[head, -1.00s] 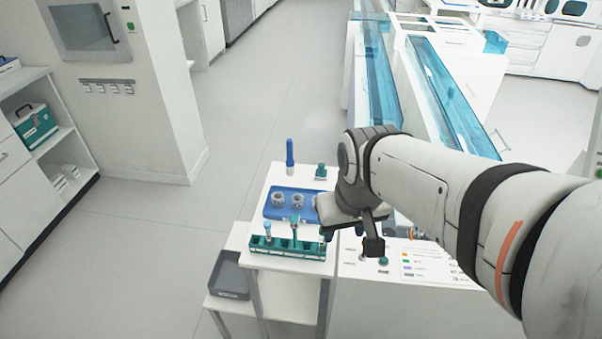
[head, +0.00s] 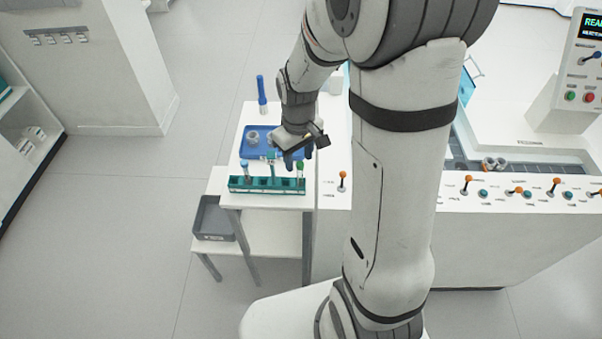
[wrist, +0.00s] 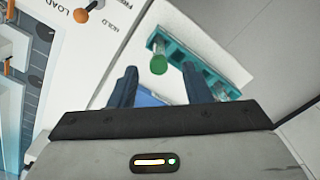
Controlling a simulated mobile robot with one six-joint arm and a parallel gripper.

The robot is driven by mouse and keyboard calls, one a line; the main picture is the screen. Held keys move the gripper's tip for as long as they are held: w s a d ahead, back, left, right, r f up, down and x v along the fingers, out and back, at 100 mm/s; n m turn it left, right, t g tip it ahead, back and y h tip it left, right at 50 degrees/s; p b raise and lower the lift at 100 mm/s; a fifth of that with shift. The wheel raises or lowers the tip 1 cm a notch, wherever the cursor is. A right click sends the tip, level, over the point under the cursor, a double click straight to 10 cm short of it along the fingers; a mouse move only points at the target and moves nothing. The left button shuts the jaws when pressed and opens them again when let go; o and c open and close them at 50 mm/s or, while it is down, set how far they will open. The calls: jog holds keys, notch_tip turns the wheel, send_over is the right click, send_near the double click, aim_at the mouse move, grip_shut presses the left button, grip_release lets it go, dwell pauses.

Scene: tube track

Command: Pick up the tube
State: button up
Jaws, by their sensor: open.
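A green-capped tube stands in the right end of a teal rack (head: 266,187) on the small white table. Its green cap (wrist: 159,65) shows end-on in the wrist view, between my fingers in the picture; the head view also shows the tube (head: 300,169). My gripper (head: 298,160) is open, pointing down above the right part of the rack. In the wrist view, the two dark blue fingers of my gripper (wrist: 159,77) are apart with nothing held. I cannot tell how far the tips are from the cap.
A blue tray (head: 249,146) with grey round parts lies behind the rack, partly hidden by my gripper. A tall blue object (head: 262,94) stands behind it. A console with orange levers (head: 467,184) is at right. A grey bin (head: 213,218) sits lower left.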

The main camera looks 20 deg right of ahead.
aim_at(300, 164)
jog(key=f, duration=0.4)
jog(key=shift+s+d+f, duration=0.15)
jog(key=shift+s+f, duration=0.05)
jog(key=shift+f, duration=0.15)
jog(key=c, duration=0.8)
jog(key=shift+c, duration=0.2)
notch_tip(300, 164, up, 10)
jog(key=shift+r, duration=0.1)
jog(key=shift+f+b, duration=3.4)
jog(key=shift+f, duration=1.4)
